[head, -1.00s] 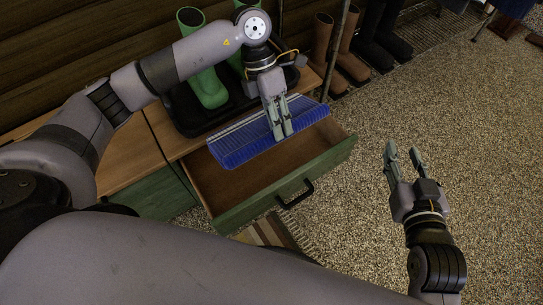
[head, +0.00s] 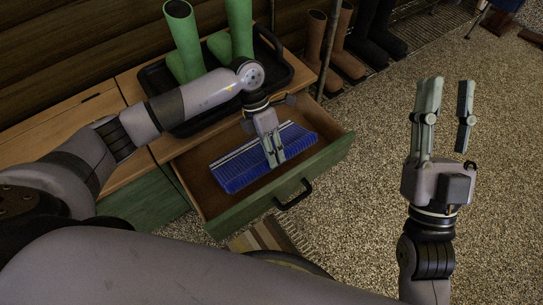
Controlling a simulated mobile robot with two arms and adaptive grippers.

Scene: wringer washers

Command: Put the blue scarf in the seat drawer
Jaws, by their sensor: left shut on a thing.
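The blue scarf (head: 240,170) is a folded, ribbed blue piece with a paler edge. In the head view it is inside the outline of the open seat drawer (head: 262,197), which has a green front and a black handle. My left gripper (head: 275,163) is shut on the scarf near its right part, with the fingers pointing down. I cannot tell whether the scarf touches the drawer floor. My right gripper (head: 446,92) is open and empty, raised over the carpet at the right.
Green boots (head: 185,45) stand on a black tray (head: 282,78) on the wooden bench (head: 130,85) behind the drawer. Brown boots (head: 312,50) and dark boots (head: 375,30) stand further back. A striped rug (head: 262,240) lies below the drawer. The carpet at right is clear.

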